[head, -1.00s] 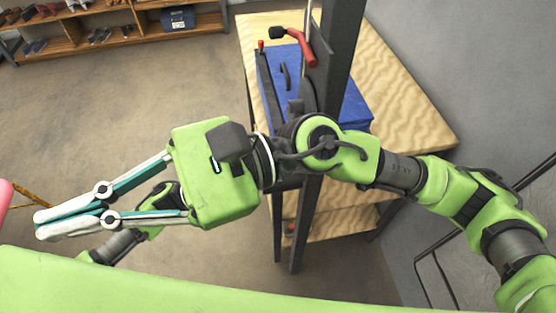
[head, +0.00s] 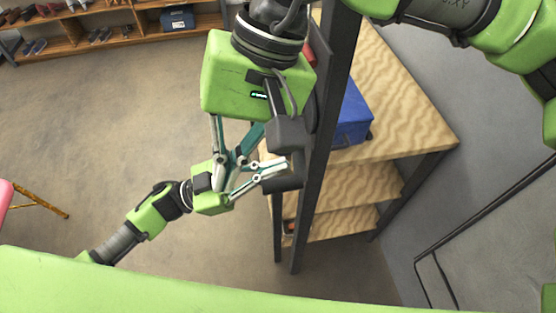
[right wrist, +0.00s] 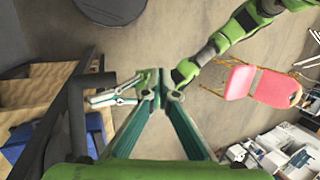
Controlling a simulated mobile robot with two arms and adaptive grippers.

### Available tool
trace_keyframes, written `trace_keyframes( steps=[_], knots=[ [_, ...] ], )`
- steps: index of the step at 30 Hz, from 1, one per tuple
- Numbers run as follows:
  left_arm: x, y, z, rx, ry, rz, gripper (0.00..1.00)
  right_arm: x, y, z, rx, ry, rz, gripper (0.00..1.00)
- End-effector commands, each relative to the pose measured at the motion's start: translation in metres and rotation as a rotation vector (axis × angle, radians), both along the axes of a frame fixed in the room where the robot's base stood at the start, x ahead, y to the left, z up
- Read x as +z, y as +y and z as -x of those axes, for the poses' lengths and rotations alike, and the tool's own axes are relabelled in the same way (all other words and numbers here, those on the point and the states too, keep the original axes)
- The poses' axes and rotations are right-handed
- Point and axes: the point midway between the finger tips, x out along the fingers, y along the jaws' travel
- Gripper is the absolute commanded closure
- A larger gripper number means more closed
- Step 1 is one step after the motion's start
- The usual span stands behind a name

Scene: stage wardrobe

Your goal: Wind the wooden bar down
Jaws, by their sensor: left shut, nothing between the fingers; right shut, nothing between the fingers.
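I cannot make out the wooden bar in either view. A dark upright post (head: 327,130) stands at centre right in the head view. A red crank piece (head: 310,54) shows as a sliver beside it, mostly hidden behind my right gripper. My right gripper (head: 229,188) points down, shut and empty, left of the post. My left gripper (head: 287,167) is shut and empty, its fingertips pointing right toward the post and crossing near my right fingers. In the right wrist view, my left gripper (right wrist: 92,99) lies close to a dark bent part (right wrist: 77,115); contact is unclear.
A wavy-grained wooden shelf table (head: 410,135) stands behind the post, with a blue case (head: 352,112) on it. A low shoe shelf (head: 100,42) is at the back left. A pink chair (right wrist: 253,86) shows in the right wrist view.

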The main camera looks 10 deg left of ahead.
Motion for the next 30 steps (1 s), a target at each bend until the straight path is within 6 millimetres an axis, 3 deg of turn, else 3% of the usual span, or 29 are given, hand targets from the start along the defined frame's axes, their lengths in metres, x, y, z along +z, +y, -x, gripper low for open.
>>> trace_keyframes(
  steps=[3, 9, 14, 24, 30],
  knots=[
    [0.000, 0.000, 0.000, 0.000, 0.000, 0.000, 1.00, 0.003, -0.028, -0.038, -0.003, -0.162, 0.142, 1.00],
    [0.000, 0.000, 0.000, 0.000, 0.000, 0.000, 1.00, 0.012, -0.056, -0.070, -0.013, -0.289, 0.273, 1.00],
    [0.000, 0.000, 0.000, 0.000, 0.000, 0.000, 1.00, 0.002, -0.061, -0.076, -0.015, -0.308, 0.297, 1.00],
    [0.000, 0.000, 0.000, 0.000, 0.000, 0.000, 1.00, -0.058, -0.060, -0.078, -0.014, -0.304, 0.294, 1.00],
    [0.000, 0.000, 0.000, 0.000, 0.000, 0.000, 1.00, -0.081, -0.059, -0.079, -0.014, -0.305, 0.293, 1.00]
  ],
)
